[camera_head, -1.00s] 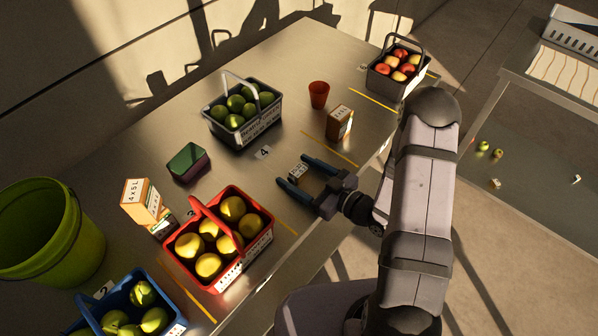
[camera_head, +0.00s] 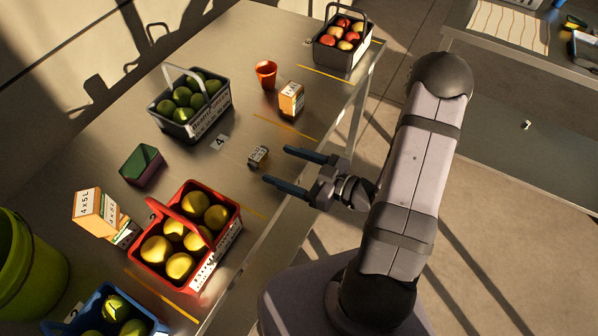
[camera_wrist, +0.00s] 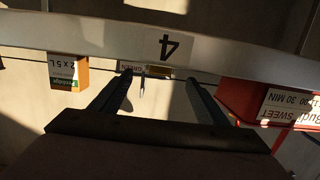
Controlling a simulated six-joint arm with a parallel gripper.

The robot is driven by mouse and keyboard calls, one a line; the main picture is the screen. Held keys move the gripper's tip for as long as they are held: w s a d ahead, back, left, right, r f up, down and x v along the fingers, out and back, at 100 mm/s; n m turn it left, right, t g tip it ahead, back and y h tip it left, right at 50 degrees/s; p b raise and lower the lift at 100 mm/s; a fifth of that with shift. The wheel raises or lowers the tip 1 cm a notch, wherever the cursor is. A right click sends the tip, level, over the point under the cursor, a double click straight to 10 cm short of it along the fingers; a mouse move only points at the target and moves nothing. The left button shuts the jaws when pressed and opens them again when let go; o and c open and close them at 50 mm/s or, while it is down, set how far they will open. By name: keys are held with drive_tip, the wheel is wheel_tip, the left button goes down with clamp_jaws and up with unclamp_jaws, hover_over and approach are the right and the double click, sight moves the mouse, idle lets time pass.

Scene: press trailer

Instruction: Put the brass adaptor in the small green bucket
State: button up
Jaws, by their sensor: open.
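I cannot make out a brass adaptor in any view. A lime green bucket (camera_head: 28,265) stands at the left edge of the head view, partly cut off; no other green bucket shows. My gripper (camera_head: 275,166) is open and empty beside the table's front edge. Its fingers point left across the tabletop. A small labelled box (camera_head: 258,156) sits just beyond the fingertips, apart from them. In the wrist view the open fingers (camera_wrist: 158,80) show with a small labelled thing beyond them.
The table (camera_head: 95,160) holds a red basket (camera_head: 150,205) of yellow fruit, a dark basket (camera_head: 200,127) of green fruit, a blue basket (camera_head: 75,318), an orange cup (camera_head: 266,74), cartons (camera_head: 291,99) and a dark green box (camera_head: 142,165). A second bench (camera_head: 480,40) stands at right.

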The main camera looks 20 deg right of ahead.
drive_tip(key=shift+b+v, duration=0.3)
drive_tip(key=shift+v, duration=1.65)
drive_tip(key=c, duration=0.5)
